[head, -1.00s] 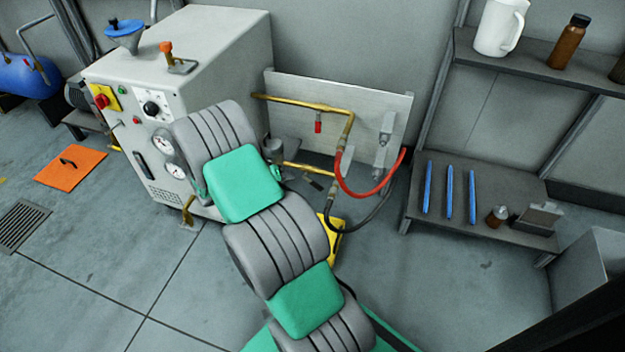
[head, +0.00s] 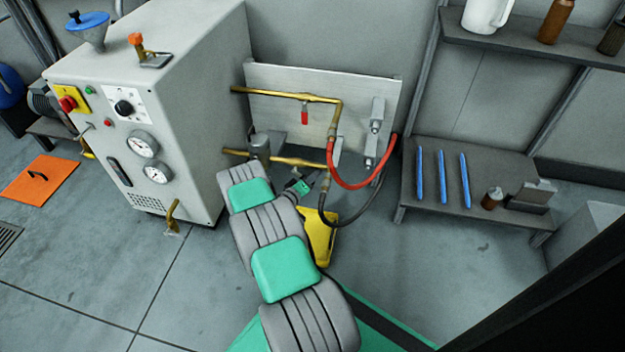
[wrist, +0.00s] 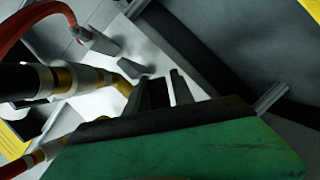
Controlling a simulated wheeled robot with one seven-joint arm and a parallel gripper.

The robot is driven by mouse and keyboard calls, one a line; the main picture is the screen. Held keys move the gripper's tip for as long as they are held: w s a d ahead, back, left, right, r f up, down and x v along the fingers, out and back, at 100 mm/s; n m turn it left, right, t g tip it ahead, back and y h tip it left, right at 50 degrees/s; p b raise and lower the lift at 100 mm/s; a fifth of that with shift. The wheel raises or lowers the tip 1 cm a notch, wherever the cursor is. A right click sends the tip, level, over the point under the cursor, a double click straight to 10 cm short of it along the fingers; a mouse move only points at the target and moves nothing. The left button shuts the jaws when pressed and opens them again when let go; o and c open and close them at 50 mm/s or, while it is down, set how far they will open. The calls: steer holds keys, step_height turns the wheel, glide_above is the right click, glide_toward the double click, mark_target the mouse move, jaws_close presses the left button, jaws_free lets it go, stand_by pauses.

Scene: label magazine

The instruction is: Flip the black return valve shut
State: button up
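The lower brass pipe (head: 300,161) runs from the machine along the pale panel to the black hose (head: 350,222). The black return valve handle is not clearly visible; my gripper and the dark parts around it hide that spot. My gripper (head: 303,184) is just below the lower pipe in the head view. In the wrist view its two dark fingers (wrist: 167,91) stand apart with a light gap, and nothing shows between them. A black hose end with a pale and brass fitting (wrist: 68,79) lies left of the fingers. I cannot tell whether they touch anything.
A red valve handle (head: 304,117) hangs from the upper brass pipe (head: 285,95). A red hose (head: 360,186) loops right of my gripper. The grey machine (head: 185,100) stands left, a low shelf (head: 490,205) right. A yellow object (head: 320,238) is beside my arm.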

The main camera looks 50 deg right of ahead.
steer(key=shift+d, duration=0.1)
jaws_close()
stand_by(1.4)
